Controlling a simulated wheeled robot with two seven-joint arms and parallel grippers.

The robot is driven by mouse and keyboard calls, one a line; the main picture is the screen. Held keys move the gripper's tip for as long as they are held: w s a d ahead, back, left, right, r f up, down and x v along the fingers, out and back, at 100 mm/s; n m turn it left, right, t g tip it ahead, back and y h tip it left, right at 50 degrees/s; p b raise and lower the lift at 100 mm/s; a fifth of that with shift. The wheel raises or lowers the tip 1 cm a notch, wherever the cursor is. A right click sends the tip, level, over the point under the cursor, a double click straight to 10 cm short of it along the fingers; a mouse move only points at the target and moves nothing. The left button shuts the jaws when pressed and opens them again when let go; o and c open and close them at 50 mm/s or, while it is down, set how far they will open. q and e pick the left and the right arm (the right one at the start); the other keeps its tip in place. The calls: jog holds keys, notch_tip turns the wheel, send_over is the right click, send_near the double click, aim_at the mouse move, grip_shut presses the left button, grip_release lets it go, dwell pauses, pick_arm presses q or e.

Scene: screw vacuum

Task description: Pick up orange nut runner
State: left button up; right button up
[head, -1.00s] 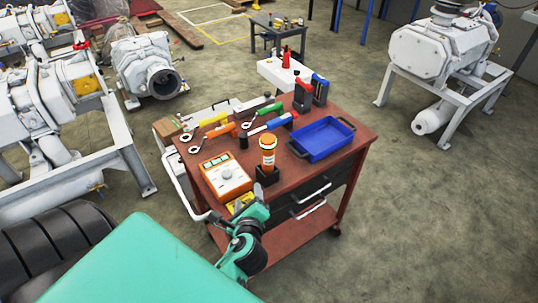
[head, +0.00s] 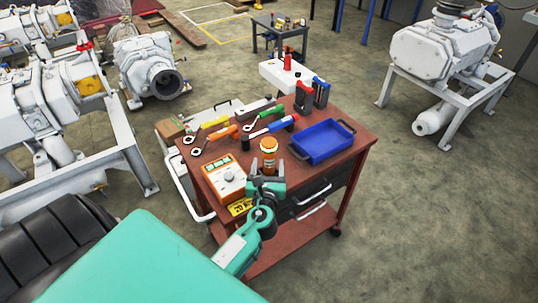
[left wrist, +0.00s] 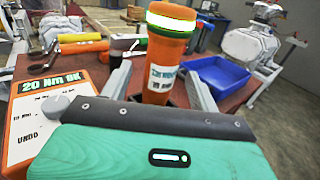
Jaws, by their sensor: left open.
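The orange nut runner (head: 268,152) is an upright orange cylinder with a bright light ring near its top, standing at the front of the red-brown cart top (head: 330,170). In the left wrist view the nut runner (left wrist: 172,48) shows a white label and stands between my two fingers. My left gripper (head: 267,184) is open and its fingers (left wrist: 160,80) lie one on each side of the runner, with gaps visible. The runner's lower part and its black holder are mostly hidden by my gripper. My right gripper is not in view.
An orange and white box (head: 223,178) reading "20 Nm OK" in the wrist view stands left of the runner. A blue tray (head: 322,140) lies to the right.

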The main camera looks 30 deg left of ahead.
pick_arm(q)
jog(key=p+x, duration=0.1)
jog(key=x, duration=0.4)
jog(key=shift+w+a+p, duration=0.1)
jog(key=shift+w+p, duration=0.1)
jog(key=shift+p, duration=0.2)
jog(key=shift+r, duration=0.15)
grip_shut()
jog(key=shift+r, duration=0.65)
notch_tip(320, 180, up, 19)
jog(key=p, duration=0.2)
jog(key=shift+f, duration=0.15)
